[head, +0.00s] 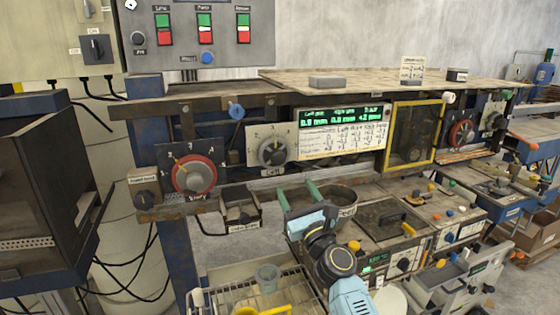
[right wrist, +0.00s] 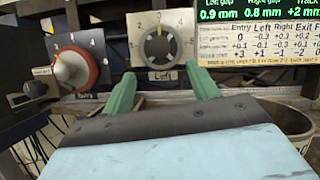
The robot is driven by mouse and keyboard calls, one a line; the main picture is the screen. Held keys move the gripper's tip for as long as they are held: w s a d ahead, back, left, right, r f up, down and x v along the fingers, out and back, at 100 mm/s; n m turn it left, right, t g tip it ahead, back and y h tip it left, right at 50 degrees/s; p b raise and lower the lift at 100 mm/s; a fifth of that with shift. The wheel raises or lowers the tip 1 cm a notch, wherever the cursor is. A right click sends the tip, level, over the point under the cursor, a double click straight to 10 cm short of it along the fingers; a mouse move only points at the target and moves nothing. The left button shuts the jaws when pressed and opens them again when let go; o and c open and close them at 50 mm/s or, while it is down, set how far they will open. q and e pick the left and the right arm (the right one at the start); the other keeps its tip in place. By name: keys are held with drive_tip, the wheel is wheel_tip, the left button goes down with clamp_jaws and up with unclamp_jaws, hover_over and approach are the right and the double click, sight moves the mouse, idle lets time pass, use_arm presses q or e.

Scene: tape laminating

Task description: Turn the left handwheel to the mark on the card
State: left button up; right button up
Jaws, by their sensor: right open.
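The left handwheel is a grey round knob (head: 272,152) on a pale numbered plate labelled Left, on the machine's front. It also shows in the right wrist view (right wrist: 160,46), with a small orange mark near the top of the knob, around the 3. The card (head: 343,140) with columns of figures is right of it, under a green-lit display (head: 340,116); the card is also in the right wrist view (right wrist: 255,42). My right gripper (head: 299,192) has green fingers spread apart and empty, below and short of the knob, not touching it. My left gripper is out of view.
A red-ringed Entry wheel (head: 193,174) is left of the knob. A dark round pot (head: 335,200) stands just right of my right gripper. A small tray (head: 239,216) hangs below the wheels. A yellow-framed window (head: 412,136) is right of the card.

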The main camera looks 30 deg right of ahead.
sight(280, 160)
drive_tip(key=x, duration=1.1)
drive_tip(key=c, duration=1)
drive_tip(key=shift+n, duration=0.5)
drive_tip(key=n+y+p, duration=0.1)
drive_tip(key=n+y, duration=0.2)
drive_tip(key=n, duration=0.2)
drive_tip(key=shift+r+n, duration=0.1)
drive_tip(key=shift+n, duration=0.3)
drive_tip(key=shift+n+g+y+p, duration=0.45)
drive_tip(key=shift+n+y, duration=0.45)
drive_tip(key=shift+n, duration=1.1)
